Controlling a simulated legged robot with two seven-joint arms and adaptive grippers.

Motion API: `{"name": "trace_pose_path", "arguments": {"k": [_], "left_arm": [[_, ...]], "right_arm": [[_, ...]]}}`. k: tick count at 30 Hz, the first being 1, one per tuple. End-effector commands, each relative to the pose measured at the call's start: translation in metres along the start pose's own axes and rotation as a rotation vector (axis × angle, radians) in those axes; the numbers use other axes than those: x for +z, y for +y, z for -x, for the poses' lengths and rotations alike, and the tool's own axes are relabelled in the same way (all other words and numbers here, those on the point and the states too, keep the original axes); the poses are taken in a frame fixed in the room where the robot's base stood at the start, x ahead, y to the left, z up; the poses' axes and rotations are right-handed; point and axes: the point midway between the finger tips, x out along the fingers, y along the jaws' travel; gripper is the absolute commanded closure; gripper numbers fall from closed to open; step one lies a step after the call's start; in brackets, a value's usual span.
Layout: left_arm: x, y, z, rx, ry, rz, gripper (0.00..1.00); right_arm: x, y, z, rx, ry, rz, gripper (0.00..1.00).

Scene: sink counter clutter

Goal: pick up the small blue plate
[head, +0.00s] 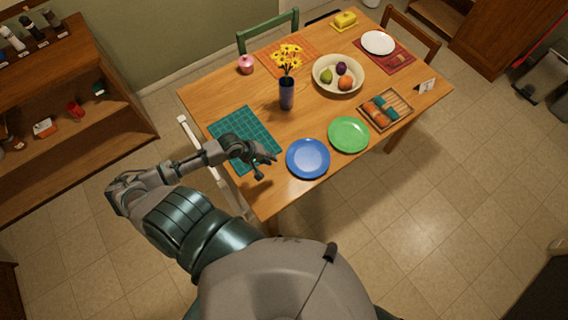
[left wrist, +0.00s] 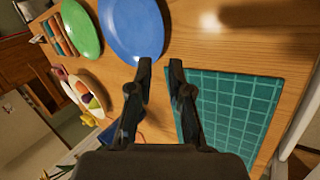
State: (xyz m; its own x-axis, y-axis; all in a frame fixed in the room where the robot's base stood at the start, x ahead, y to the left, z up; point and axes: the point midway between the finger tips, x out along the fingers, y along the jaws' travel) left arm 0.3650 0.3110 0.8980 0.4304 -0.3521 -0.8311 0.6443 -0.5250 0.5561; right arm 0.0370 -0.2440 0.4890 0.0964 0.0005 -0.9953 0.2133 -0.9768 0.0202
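The small blue plate (head: 308,158) lies flat near the table's front edge, just left of a green plate (head: 348,134). My left gripper (head: 267,167) is over the table's front left part, to the left of the blue plate and apart from it. Its two fingers are spread with nothing between them. In the left wrist view the blue plate (left wrist: 132,28) is beyond the fingertips of the left gripper (left wrist: 161,64), slightly to the left and partly cut off by the top edge. My right gripper is not in view.
A teal grid mat (head: 243,138) lies beside the left gripper. A dark vase with yellow flowers (head: 287,95) stands behind the blue plate. A fruit bowl (head: 322,75) and a wooden tray (head: 373,120) are farther right. Bare wood (head: 283,190) shows at the front left corner.

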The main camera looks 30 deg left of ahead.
Motion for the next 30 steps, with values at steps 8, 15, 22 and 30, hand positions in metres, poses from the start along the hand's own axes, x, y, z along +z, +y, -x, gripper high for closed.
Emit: {"name": "trace_pose_path", "arguments": {"k": [8, 15, 22, 30], "left_arm": [[0.0, 0.001, -0.058, 0.002, 0.0, 0.003, 0.82], [0.0, 0.0, -0.104, 0.001, 0.0, 0.002, 0.82], [-0.001, 0.0, -0.133, 0.0, 0.001, 0.001, 0.82], [0.0, -0.001, -0.141, 0.0, 0.0, 0.0, 0.82]], "right_arm": [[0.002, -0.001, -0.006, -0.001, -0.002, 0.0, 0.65], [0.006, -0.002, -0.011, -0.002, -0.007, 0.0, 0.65], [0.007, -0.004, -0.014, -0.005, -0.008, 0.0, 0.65], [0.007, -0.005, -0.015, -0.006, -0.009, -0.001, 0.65]]}}
